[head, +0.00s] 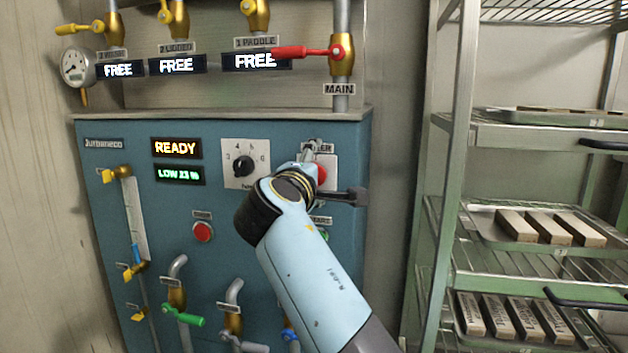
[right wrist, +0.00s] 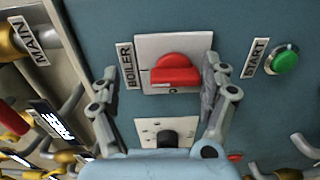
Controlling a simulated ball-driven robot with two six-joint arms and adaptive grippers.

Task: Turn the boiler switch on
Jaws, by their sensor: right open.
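The boiler switch is a red rotary knob (right wrist: 176,70) on a pale square plate (right wrist: 150,48), with a BOILER label (right wrist: 126,66) beside it. In the right wrist view the knob's grip lies across the picture, with a small mark beside it on the plate. In the head view the red knob (head: 321,174) is partly hidden by my right gripper (head: 332,174). My right gripper (right wrist: 160,72) is open, its fingers on either side of the knob with gaps; nothing is held. My left gripper is not in view.
A green START button (right wrist: 285,58) is near the switch. The blue panel also has a black dial (head: 243,166), a red button (head: 203,232) and valves below. A red-handled MAIN valve (head: 340,53) is above. A metal rack (head: 452,150) with trays stands at right.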

